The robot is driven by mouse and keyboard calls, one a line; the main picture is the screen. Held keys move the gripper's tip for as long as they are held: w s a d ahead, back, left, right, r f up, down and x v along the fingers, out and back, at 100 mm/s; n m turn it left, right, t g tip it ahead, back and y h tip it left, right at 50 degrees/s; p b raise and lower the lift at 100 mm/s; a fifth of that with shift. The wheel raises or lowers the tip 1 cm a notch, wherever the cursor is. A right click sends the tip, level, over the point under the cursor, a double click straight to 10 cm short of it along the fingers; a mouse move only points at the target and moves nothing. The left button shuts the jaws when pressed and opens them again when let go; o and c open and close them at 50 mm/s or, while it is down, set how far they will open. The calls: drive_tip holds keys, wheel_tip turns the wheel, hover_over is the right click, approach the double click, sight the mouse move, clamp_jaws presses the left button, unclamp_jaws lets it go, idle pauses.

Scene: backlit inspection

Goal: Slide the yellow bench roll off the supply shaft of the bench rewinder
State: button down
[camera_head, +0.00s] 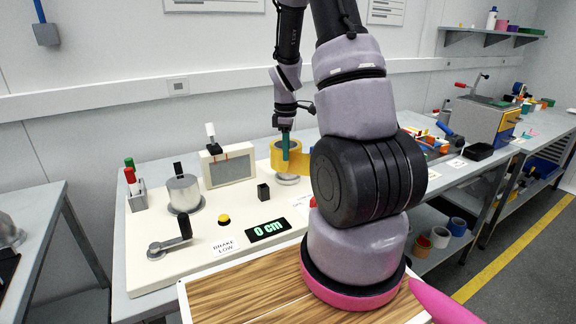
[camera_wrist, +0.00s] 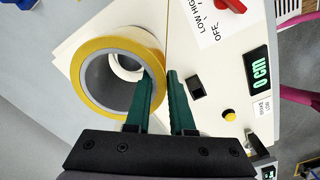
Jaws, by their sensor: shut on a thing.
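The yellow roll (camera_head: 277,158) is at the back right of the cream bench rewinder (camera_head: 150,270). My gripper (camera_head: 286,155) points down at it. In the wrist view the roll (camera_wrist: 84,97) is a yellow ring with a pale wound side and a grey core. One green finger is at the roll's near wall by the core opening, the other outside it; the gripper (camera_wrist: 163,80) is shut on that wall. A pale round base (camera_head: 287,180) shows below the roll, and a white round part shows through the core. I cannot tell whether the shaft is still inside the core.
A metal drum (camera_head: 184,192) with a black knob, a grey screen (camera_head: 228,167), a hand crank (camera_head: 170,245) and a display reading 0 cm (camera_head: 268,231) are on the rewinder. A wood-grain board (camera_head: 240,298) is in front. More benches stand at the right.

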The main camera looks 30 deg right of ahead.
drive_tip(key=shift+r, duration=1.95)
